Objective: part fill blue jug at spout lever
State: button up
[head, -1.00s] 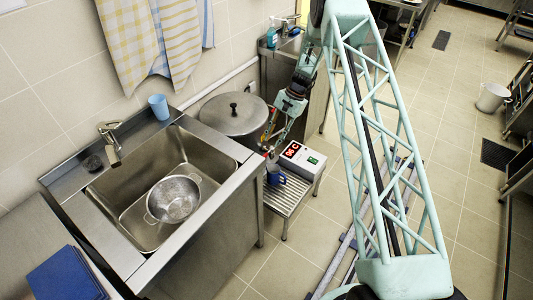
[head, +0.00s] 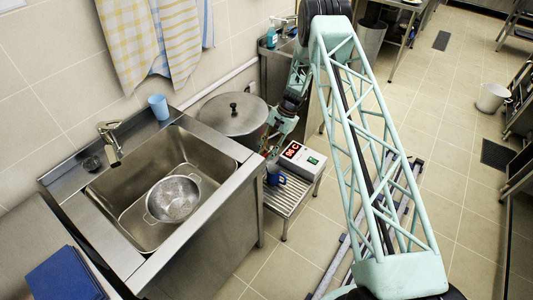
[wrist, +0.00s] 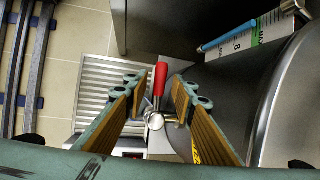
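The blue jug (head: 276,178) stands on a slatted metal stand (head: 287,198), below the stockpot's spout. I cannot see its inside or any flow. The spout lever (wrist: 160,80) has a red grip and sits on a metal tap (wrist: 155,120) in the wrist view. My gripper (wrist: 156,88) is open, with its two fingers on either side of the red lever and gaps visible beside it. In the head view my gripper (head: 271,152) is low beside the lidded stockpot (head: 234,117), and its fingers are small and partly hidden there. The jug cannot be made out in the wrist view.
A white box (head: 301,160) with a red display stands on the stand beside the jug. The sink (head: 140,205) holds a colander (head: 173,199). A light-blue cup (head: 158,106) stands on the sink's back rim. The stockpot wall is close to my gripper's right in the wrist view.

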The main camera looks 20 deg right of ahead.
grip_shut()
dwell(0.3)
jog(key=shift+s+d+n+g+h+b, duration=0.2)
jog(key=shift+d+n+g+b, duration=0.15)
jog(key=shift+n+b, duration=0.45)
jog(key=shift+s+d+n+g+h+b, duration=0.2)
jog(key=shift+d+n+g+b, duration=0.25)
jog(key=shift+n, duration=0.55)
jog(key=shift+s+d+n+g+h+b, duration=0.1)
jog(key=shift+s+d+n+g+b, duration=0.15)
jog(key=shift+n+b, duration=0.6)
grip_release()
